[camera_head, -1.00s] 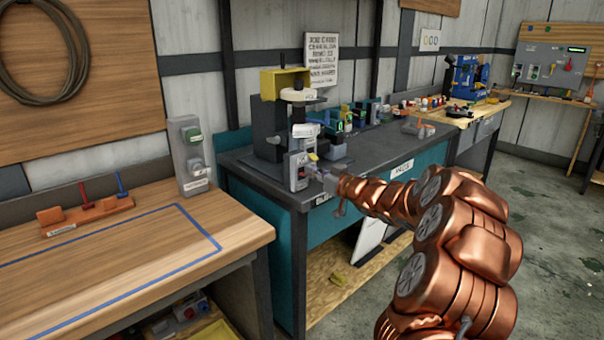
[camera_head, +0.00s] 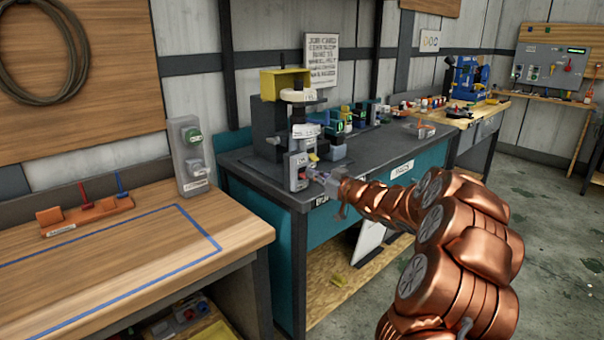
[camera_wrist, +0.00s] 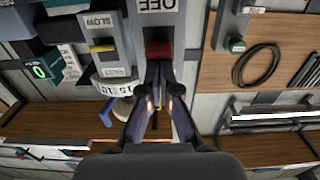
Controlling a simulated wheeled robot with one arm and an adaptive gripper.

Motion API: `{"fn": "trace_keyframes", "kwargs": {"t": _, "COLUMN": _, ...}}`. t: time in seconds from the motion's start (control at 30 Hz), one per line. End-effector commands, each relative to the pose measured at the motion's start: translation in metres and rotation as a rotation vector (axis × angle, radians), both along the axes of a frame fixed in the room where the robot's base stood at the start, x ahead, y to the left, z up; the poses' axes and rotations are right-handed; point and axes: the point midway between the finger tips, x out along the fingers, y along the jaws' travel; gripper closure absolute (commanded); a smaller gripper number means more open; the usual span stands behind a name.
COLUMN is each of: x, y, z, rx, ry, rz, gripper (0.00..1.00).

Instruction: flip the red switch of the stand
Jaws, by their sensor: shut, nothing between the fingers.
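The stand (camera_head: 293,160) is a grey upright box at the front left corner of the dark bench. Its red switch (camera_wrist: 158,49) shows in the wrist view as a dark red block below an upside-down "OFF" label (camera_wrist: 158,6). In the head view the red switch (camera_head: 302,174) is small, low on the stand's front. My gripper (camera_wrist: 158,77) is shut and empty, its fingertips just at the switch's lower edge in the wrist view. I cannot tell whether they touch it. In the head view my gripper (camera_head: 318,177) points at the stand from the right.
A yellow lever with a "SLOW" label (camera_wrist: 100,22) and a numbered white dial (camera_wrist: 115,86) sit left of the switch in the wrist view. Several small devices line the dark bench's back.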

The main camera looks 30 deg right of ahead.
Motion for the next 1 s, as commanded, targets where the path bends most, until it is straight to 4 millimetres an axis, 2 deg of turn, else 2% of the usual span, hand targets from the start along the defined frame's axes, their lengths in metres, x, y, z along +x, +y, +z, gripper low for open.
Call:
{"fn": "trace_keyframes", "kwargs": {"t": 0.37, "x": 0.0001, "y": -0.0001, "z": -0.0059, "rx": 0.001, "ry": 0.000, "rz": 0.000, "gripper": 1.00}}
{"fn": "trace_keyframes", "kwargs": {"t": 1.0, "x": -0.0001, "y": -0.0002, "z": 0.0032, "rx": -0.001, "ry": 0.000, "rz": 0.000, "gripper": 1.00}}
